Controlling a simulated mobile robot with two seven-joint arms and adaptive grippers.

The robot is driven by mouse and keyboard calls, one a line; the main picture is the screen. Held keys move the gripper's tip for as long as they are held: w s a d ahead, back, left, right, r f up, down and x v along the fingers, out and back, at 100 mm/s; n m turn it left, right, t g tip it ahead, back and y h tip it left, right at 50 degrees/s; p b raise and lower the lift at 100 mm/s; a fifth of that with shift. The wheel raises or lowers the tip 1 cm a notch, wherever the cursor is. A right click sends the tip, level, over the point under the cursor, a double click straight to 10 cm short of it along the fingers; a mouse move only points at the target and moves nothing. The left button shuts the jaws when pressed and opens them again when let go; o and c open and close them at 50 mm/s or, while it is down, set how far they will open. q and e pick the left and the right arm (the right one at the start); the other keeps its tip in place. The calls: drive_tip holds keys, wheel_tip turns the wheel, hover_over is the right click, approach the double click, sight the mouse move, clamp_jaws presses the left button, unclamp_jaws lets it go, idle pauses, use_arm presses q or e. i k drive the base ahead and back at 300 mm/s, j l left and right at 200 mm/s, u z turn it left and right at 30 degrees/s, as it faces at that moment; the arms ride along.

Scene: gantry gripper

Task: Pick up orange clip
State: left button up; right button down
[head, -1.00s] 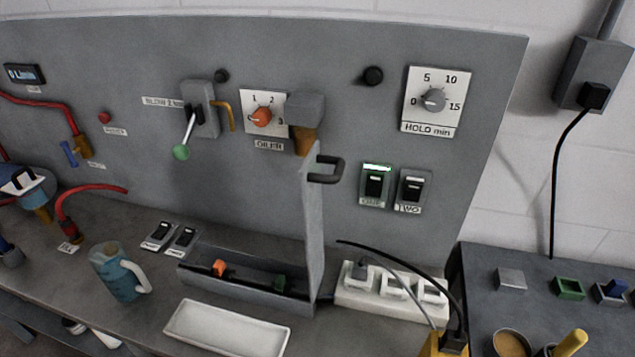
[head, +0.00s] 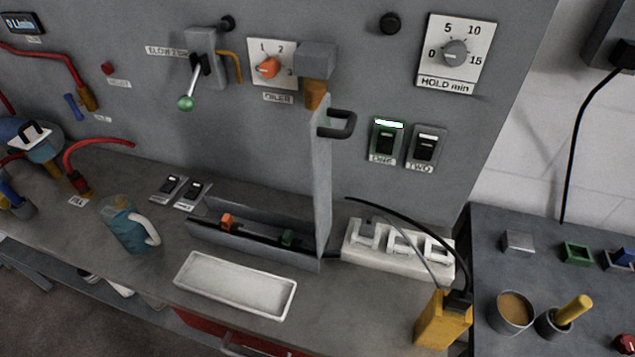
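The orange clip (head: 227,221) sits inside the long grey open box (head: 295,257) on the bench, toward its left end. A green clip (head: 288,237) is in the same box, toward its right end. A dark bar runs along the inside of the box between the clips. The box's lid (head: 322,185) stands upright at the right end, with a dark handle (head: 337,123) near its top. Neither of my grippers shows in the head view.
A white empty tray (head: 236,311) lies in front of the box. A blue jug (head: 127,228) stands left of it. A power strip (head: 398,263) and a yellow device (head: 440,322) with cables are at the right.

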sight(228, 221)
drive_tip(key=k+j+z, duration=0.3)
drive_tip(key=j+z, duration=0.2)
drive_tip(key=k+j+z, duration=0.45)
drive_tip(key=j, duration=0.15)
